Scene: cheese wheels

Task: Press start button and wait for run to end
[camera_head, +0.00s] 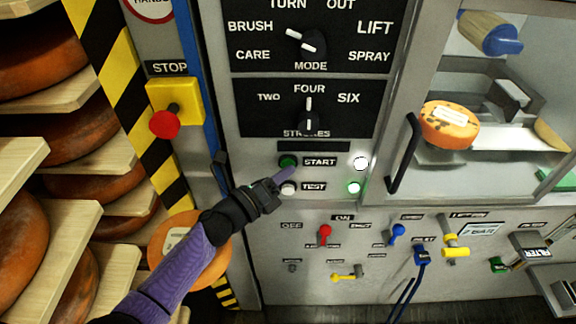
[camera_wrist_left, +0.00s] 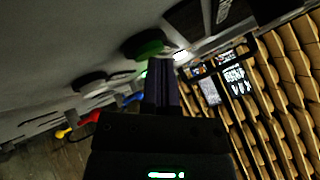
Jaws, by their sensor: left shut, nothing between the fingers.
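The green start button (camera_head: 288,160) sits left of the START label on the grey control panel (camera_head: 260,215). My left gripper (camera_head: 285,175) is shut and empty, its purple fingertips just below the start button. In the left wrist view the green button (camera_wrist_left: 148,44) is just beyond the shut fingers (camera_wrist_left: 161,78); I cannot tell whether they touch it. A white lamp (camera_head: 361,163) and a green lamp (camera_head: 354,187) are lit right of the buttons. A cheese wheel (camera_head: 449,125) stands behind the machine's window. My right gripper is not in view.
The pale test button (camera_head: 288,188) is close below the start button. A red stop button (camera_head: 165,124) on a yellow box is at the left. The mode knob (camera_head: 308,43) and strokes knob (camera_head: 309,115) are above. A black door handle (camera_head: 404,153) sticks out at the right.

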